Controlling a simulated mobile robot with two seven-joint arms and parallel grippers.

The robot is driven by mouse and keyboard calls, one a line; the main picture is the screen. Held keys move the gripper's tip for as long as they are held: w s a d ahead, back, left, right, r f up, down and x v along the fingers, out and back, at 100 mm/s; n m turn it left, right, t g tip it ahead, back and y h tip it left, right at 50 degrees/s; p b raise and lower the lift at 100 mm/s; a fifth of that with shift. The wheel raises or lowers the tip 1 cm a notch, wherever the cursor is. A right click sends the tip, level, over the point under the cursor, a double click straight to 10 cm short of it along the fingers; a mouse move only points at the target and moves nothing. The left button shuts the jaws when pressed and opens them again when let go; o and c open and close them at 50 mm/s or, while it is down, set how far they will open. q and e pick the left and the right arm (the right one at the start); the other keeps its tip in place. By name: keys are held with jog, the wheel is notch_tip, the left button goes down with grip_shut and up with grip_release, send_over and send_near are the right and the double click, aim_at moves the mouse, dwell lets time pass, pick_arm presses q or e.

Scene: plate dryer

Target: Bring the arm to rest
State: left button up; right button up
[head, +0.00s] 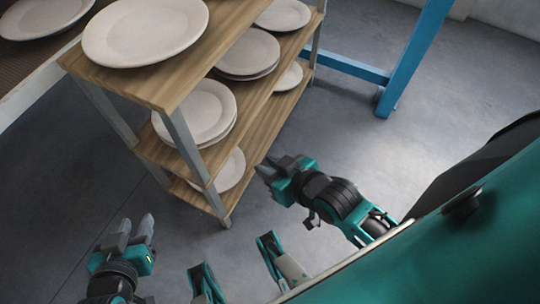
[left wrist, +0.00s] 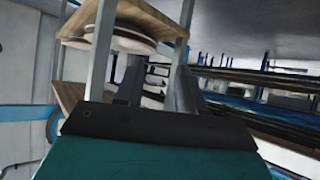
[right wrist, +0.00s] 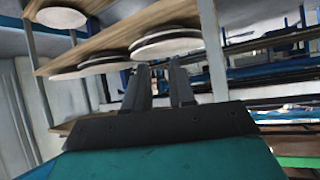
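My left gripper (head: 136,228) is at the lower left of the head view, over bare floor. Its two fingers stand apart with nothing between them, and they also show in the left wrist view (left wrist: 154,82). My right gripper (head: 273,168) is near the middle of the head view, just right of the wooden shelf rack (head: 152,82) in the picture. Its fingers show apart and empty in the right wrist view (right wrist: 160,85). Neither gripper holds a plate.
White plates lie on the rack's levels, including a large plate (head: 145,30) on top and a stack (head: 205,110) below. Another surface with plates (head: 40,15) is at the upper left. A blue post (head: 412,60) stands at the upper right. Grey floor (head: 350,130) is clear between.

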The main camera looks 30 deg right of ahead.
pick_arm(q)
jog(key=shift+r, duration=0.1)
